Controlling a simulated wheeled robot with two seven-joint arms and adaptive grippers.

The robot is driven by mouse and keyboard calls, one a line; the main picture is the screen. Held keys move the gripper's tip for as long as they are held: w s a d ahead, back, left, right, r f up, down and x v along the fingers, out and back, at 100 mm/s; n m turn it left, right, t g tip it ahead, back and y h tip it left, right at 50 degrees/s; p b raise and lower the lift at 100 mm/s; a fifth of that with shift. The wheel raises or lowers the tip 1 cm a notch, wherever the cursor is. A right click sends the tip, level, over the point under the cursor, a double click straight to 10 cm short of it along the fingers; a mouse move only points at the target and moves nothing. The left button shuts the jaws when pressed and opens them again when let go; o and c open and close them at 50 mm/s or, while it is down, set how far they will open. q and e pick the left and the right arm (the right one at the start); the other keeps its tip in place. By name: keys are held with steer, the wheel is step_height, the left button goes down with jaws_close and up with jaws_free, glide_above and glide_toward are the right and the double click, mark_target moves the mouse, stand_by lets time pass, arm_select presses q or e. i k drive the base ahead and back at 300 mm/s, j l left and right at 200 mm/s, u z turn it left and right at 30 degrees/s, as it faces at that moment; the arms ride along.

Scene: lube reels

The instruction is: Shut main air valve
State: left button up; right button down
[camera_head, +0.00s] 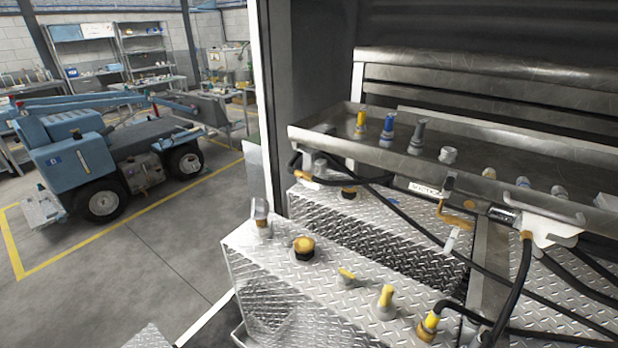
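No label in view that I can read marks the main air valve. A brass-coloured valve with a bent handle (455,217) hangs below the front edge of the metal tray, near a white label whose text is too small to read. I cannot tell which of these is the main air valve, or whether either is open or shut. Neither of my grippers shows in this view.
The near diamond-plate tank (262,275) carries a black-and-yellow cap (303,247) and yellow fittings (386,297). Black hoses cross the right side below the metal tray (340,140), which holds several nozzles. A dark post stands left of it. Open floor and a blue vehicle (75,150) lie left.

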mark_target(315, 187)
steer(key=i+j+z, duration=0.35)
steer(key=i+j, duration=0.5)
steer(key=k+u, duration=0.2)
steer(key=k, duration=0.15)
steer(key=k+j+u, duration=0.2)
steer(key=k, duration=0.2)
